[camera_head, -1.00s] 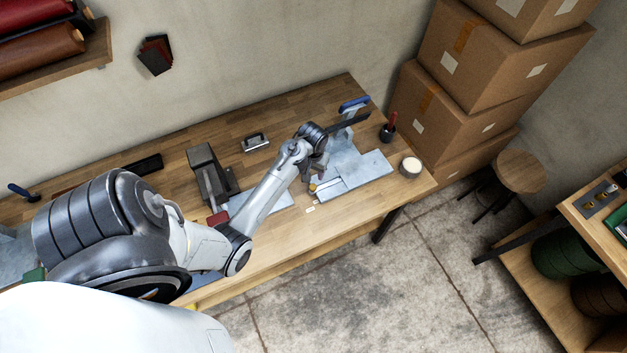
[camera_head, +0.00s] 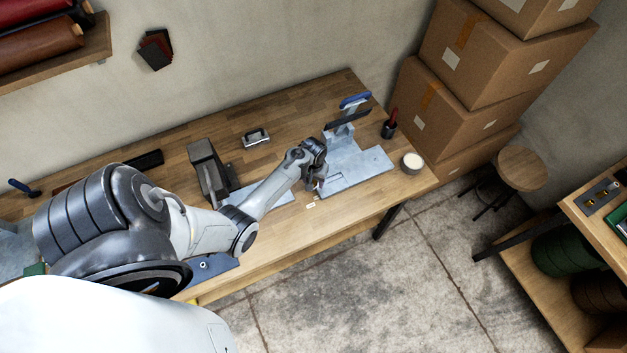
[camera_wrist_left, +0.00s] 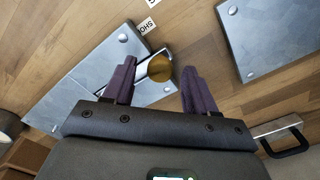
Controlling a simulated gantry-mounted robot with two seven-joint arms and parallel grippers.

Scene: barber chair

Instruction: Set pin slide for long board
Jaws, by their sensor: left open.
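The pin slide has a round brass knob (camera_wrist_left: 160,68) on a bright metal bar, at the edge of a grey metal base plate (camera_wrist_left: 75,85). The base plate also shows in the head view (camera_head: 365,170), where my gripper hides the knob. My left gripper (camera_head: 317,190) is over the plate's left end. In the left wrist view my left gripper (camera_wrist_left: 161,80) is open, its two dark purple fingers on either side of the knob with gaps. My right gripper is out of view.
A blue-handled lever (camera_head: 354,99) stands at the plate's back. A white round pot (camera_head: 412,163) and a red-handled tool in a dark cup (camera_head: 389,126) are to the right. A grey block-shaped device (camera_head: 208,170) and a metal-handled item (camera_head: 256,138) are left of the gripper.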

